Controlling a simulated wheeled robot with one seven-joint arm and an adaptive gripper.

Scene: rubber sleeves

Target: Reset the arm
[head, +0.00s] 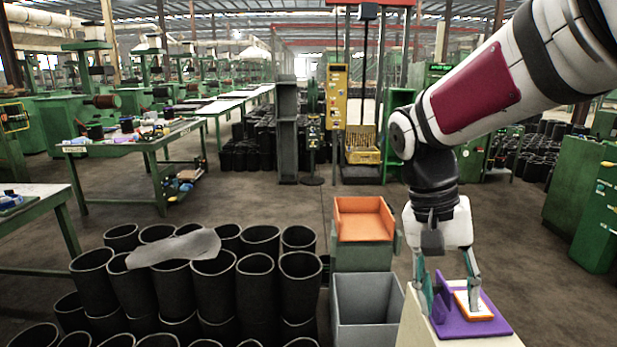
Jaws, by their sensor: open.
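My gripper (450,285) points down at the right of the head view, at the end of my white arm. Its two teal fingers are spread open. They are just above a purple fixture (490,322) with an upright purple plate, on a cream stand (416,327). An orange-edged piece with a pale top (474,304) lies on the fixture, close to the right fingertip. I cannot tell whether that fingertip touches it. Nothing is seen held between the fingers.
Stacked black rubber sleeves (255,285) fill the lower left, with a grey sheet (175,247) on top. An orange bin (363,219) and a grey open bin (365,310) stand left of the stand. Green worktables (150,145) are further back. Bare floor lies at the right.

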